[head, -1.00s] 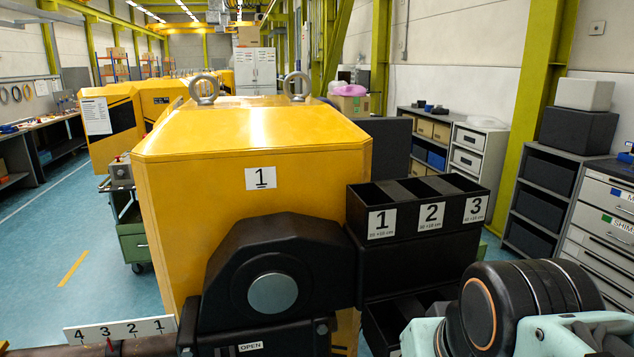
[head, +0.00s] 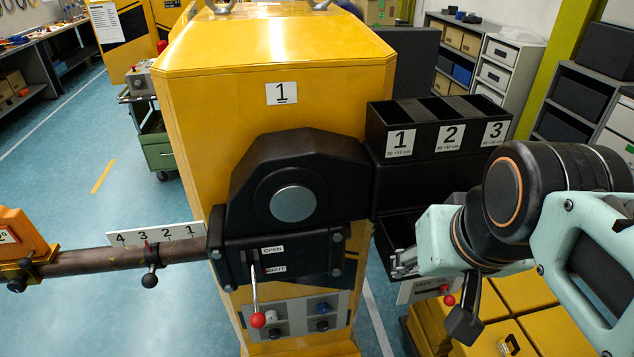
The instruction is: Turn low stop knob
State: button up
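A dark pipe (head: 100,260) runs left from the black gate mechanism (head: 295,195), under a scale plate (head: 155,234) marked 4 3 2 1. A clamp with a black ball knob (head: 149,280) and a small red pointer sits on the pipe. Below the mechanism, a grey panel (head: 296,322) carries several small knobs, one of them blue (head: 323,309). Their labels are too small to read, so I cannot tell which knob is the low stop. My gripper (head: 402,264) appears at the right, beside the mechanism and apart from these knobs; its fingers are small and unclear.
A red-ball lever (head: 258,319) hangs from the OPEN/SHUT slot. Black bins (head: 440,140) numbered 1, 2, 3 stand behind my arm. Yellow boxes (head: 510,320) and another red ball (head: 449,300) lie low at the right. Blue floor is open at the left.

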aim_at(271, 316)
jog(key=j+u, duration=0.15)
jog(key=u, duration=0.8)
jog(key=l+u, duration=0.1)
jog(key=k+l, duration=0.05)
